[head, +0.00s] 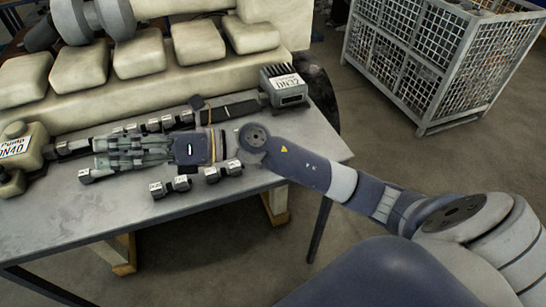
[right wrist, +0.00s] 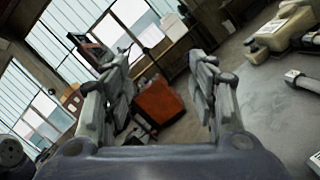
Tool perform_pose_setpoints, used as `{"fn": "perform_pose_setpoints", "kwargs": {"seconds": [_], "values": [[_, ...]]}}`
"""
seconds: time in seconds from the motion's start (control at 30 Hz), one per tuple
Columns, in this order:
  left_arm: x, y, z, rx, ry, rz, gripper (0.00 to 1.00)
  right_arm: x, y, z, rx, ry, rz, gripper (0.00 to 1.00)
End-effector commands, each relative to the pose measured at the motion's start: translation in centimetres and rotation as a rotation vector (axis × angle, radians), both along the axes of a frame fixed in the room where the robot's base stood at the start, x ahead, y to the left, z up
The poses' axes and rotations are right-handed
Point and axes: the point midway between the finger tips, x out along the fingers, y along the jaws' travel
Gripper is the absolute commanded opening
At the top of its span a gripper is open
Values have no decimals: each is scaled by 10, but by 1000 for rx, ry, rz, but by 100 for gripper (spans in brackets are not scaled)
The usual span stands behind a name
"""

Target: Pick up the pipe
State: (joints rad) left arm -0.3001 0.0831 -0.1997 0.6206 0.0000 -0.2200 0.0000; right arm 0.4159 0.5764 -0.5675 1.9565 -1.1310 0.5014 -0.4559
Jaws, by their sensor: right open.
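Several short dark pipe pieces with white labels lie on the grey table (head: 60,215). One piece (head: 170,186) lies in front of my right gripper (head: 100,152), another (head: 223,171) lies under my wrist, and one (head: 88,176) lies at the front left, partly covered by the fingers. More dark pipe parts (head: 160,124) lie behind the gripper. I cannot tell which one is the task's pipe. My right gripper is open and points left over the table. In the right wrist view its fingers (right wrist: 158,85) are apart with nothing between them; a pipe piece (right wrist: 303,80) shows at the right edge.
A cream pump labelled DN40 (head: 20,150) stands at the table's left. A grey block labelled DN32 (head: 284,88) stands at the back right. A large cream engine (head: 120,90) fills the back. A wire-mesh crate (head: 440,60) stands on the floor at the right. The front left tabletop is clear.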

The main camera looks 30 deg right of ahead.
Motion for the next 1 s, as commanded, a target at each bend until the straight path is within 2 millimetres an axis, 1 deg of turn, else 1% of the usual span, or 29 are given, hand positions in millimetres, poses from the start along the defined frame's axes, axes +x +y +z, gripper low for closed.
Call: {"fn": "perform_pose_setpoints", "kwargs": {"seconds": [0.03, 0.07, 0.13, 0.17, 0.23, 0.27, 0.3, 0.37, 0.43, 0.47, 0.5, 0.57, 0.6, 0.7, 0.8, 0.83, 0.93, 1.0], "values": [[0, -1, 0, -1, 0, 0, 53, -1, 1, -13, -122, -68, 46, 53], [0, -1, 0, -1, 0, 1, 53, -3, 1, -22, -195, -104, 77, 53], [0, -2, 0, -2, 0, 1, 53, -4, -5, -46, -368, -178, 145, 53], [0, -2, 0, -2, 0, 1, 53, -4, -10, -57, -442, -206, 174, 53], [0, -3, 0, -4, 1, 2, 53, -1, -28, -82, -618, -259, 237, 53], [0, -4, 0, -4, 1, 2, 53, 0, -39, -92, -695, -276, 263, 53], [0, -4, 0, -5, 0, 2, 53, 4, -55, -104, -797, -296, 295, 53], [0, -5, 0, -5, 0, 2, 53, 10, -84, -121, -951, -312, 344, 53], [0, -5, 0, -5, 0, 2, 53, 17, -124, -135, -1128, -312, 394, 53], [0, -5, 0, -5, 0, 2, 53, 20, -143, -139, -1201, -306, 416, 53], [0, -5, 0, -5, 0, 2, 53, 24, -169, -143, -1296, -292, 441, 53], [0, -5, 0, -5, 1, 2, 53, 27, -207, -144, -1425, -260, 475, 53], [0, -5, 0, -5, 1, 2, 53, 28, -231, -143, -1501, -234, 496, 53], [0, -5, 0, -5, 1, 2, 53, 28, -280, -136, -1649, -163, 536, 53], [0, -5, 0, -5, 1, 2, 53, 25, -312, -128, -1737, -105, 561, 53], [0, -5, 0, -5, 1, 2, 53, 24, -318, -127, -1753, -93, 565, 53], [0, -4, 1, -5, 1, 2, 53, 22, -329, -128, -1782, -68, 577, 53], [0, -4, 4, -5, 1, 2, 53, 21, -330, -136, -1785, -62, 583, 53]]}}
